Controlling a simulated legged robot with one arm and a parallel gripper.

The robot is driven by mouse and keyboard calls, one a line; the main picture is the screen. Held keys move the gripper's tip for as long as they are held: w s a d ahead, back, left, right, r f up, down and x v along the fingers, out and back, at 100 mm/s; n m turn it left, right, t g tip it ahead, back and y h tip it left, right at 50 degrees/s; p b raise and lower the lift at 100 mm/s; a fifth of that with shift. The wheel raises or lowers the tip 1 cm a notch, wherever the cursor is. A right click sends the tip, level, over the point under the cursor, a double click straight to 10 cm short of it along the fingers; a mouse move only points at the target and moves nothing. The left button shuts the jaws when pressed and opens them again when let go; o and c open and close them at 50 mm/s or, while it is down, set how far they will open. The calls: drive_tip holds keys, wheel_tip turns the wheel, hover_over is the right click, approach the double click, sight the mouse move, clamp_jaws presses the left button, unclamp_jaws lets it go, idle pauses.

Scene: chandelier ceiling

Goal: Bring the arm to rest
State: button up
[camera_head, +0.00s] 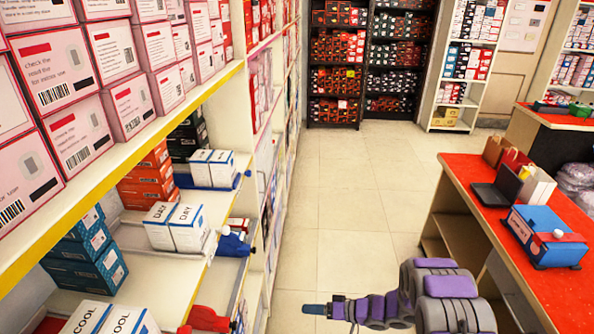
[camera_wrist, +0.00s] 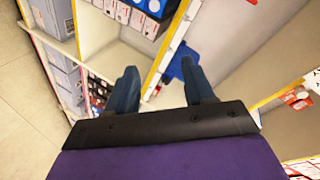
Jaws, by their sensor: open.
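My arm is purple and grey and reaches in from the bottom right of the head view. My gripper (camera_head: 314,309) is at its left end, low in the aisle, a little right of the shelving. In the wrist view my gripper (camera_wrist: 160,84) shows two dark blue fingers spread apart with nothing between them. Shelves and a blue object (camera_wrist: 179,62) show beyond the fingers. The gripper looks apart from the shelving in the head view.
A long shelf unit (camera_head: 152,104) with stacked boxes lines the left. A red-topped counter (camera_head: 470,172) with a blue device (camera_head: 545,237) stands at right. Shoebox racks (camera_head: 334,60) stand at the back. The tiled aisle floor (camera_head: 345,200) between is clear.

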drive_tip(key=w+d+r+t+h, duration=0.4)
drive_tip(key=w+d+r+h, duration=0.5)
drive_tip(key=d, duration=0.4)
drive_tip(key=s+d+r+m+h, duration=0.2)
drive_tip(key=d+r+h, duration=0.25)
drive_tip(key=r, duration=0.25)
drive_tip(key=s+d+r+m+h, duration=0.1)
drive_tip(key=s+d+r+h, duration=0.2)
drive_tip(key=d+r, duration=0.35)
drive_tip(key=s+r+m+g+h, duration=0.2)
drive_tip(key=s+r, duration=0.4)
drive_tip(key=s, duration=0.2)
drive_tip(key=s+a+r+g+y, duration=0.1)
drive_tip(key=s+a, duration=0.4)
drive_tip(key=s, duration=0.7)
drive_tip(key=s+a+r+g+y, duration=0.1)
drive_tip(key=s+a+g, duration=0.3)
drive_tip(key=s, duration=0.7)
drive_tip(key=s+a+r+n+g+y, duration=0.1)
drive_tip(key=s+a, duration=0.5)
drive_tip(key=s, duration=0.6)
drive_tip(key=shift+s+a+r+g+y, duration=0.3)
drive_tip(key=shift+a+r+g+y, duration=0.15)
drive_tip(key=shift+g+y, duration=0.55)
drive_tip(key=shift+d, duration=0.1)
